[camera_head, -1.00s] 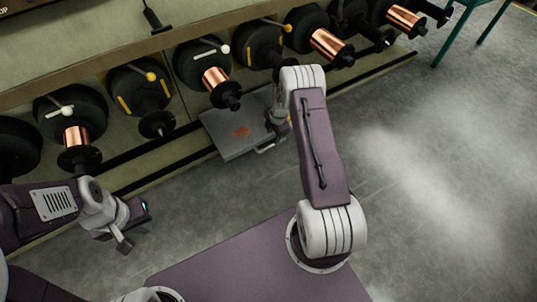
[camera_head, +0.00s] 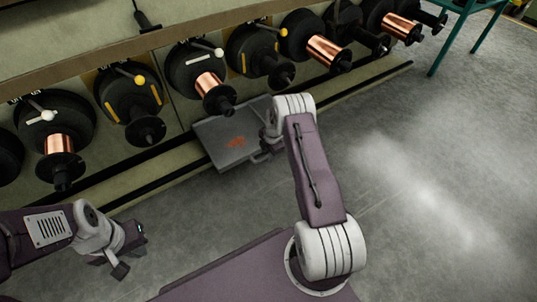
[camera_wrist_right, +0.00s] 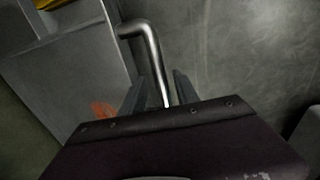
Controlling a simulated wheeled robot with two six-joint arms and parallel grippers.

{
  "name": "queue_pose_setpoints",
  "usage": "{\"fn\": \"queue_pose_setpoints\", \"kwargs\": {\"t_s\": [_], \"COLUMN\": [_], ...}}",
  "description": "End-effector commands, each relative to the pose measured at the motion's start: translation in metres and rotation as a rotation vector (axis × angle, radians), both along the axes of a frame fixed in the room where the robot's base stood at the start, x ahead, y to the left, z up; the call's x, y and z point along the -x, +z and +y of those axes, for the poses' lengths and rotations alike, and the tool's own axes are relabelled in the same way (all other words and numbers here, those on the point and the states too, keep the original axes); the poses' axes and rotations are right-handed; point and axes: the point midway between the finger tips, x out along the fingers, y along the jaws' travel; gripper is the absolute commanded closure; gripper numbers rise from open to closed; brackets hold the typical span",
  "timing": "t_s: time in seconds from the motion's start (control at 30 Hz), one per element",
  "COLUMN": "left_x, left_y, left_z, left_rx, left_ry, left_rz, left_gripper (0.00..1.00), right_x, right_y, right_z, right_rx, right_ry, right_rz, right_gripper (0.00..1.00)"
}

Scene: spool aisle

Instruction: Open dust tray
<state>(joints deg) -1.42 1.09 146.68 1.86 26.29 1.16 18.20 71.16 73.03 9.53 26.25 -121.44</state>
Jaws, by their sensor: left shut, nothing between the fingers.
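The dust tray (camera_head: 212,133) is a flat grey box with an orange mark on top, low at the foot of the spool rack. In the right wrist view its grey face (camera_wrist_right: 80,70) fills the left. Its bent metal handle (camera_wrist_right: 150,45) runs down between the fingers of my right gripper (camera_wrist_right: 160,93). These fingers stand apart on either side of the bar, with gaps showing. In the head view my right gripper (camera_head: 265,150) is at the tray's right front edge, partly hidden by its arm. My left gripper (camera_head: 127,256) is shut and empty, over the floor at lower left.
Several black spools, some with copper wire (camera_head: 210,86), hang along the rack above the tray. A low rail (camera_head: 175,160) runs along the rack's foot. A teal stand (camera_head: 450,40) is at the upper right. The grey floor (camera_head: 420,180) to the right is clear.

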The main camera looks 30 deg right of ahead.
Motion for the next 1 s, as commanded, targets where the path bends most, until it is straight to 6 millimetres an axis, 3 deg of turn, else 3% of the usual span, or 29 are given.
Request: {"fn": "queue_pose_setpoints", "kwargs": {"t_s": [0.03,0.1,0.13,1.0], "left_x": [0.0000,0.0000,0.0000,0.0000], "left_y": [0.0001,0.0001,0.0001,0.0000], "left_z": [0.0000,0.0000,0.0000,0.0000], "left_rx": [0.000,0.000,0.000,0.000], "left_ry": [0.000,0.000,0.000,0.000], "left_rz": [0.000,0.000,0.000,0.000], "left_gripper": [1.00,1.00,1.00,1.00], "right_x": [0.0000,0.0001,0.0001,0.0001], "right_y": [0.0001,0.0001,0.0001,0.0001], "right_z": [0.0000,0.0000,0.0000,0.0001], "right_rx": [0.000,0.000,0.000,0.000], "right_ry": [0.000,0.000,0.000,0.000], "right_rz": [0.000,0.000,0.000,0.000], "right_gripper": [0.80,0.99,1.00,1.00]}}
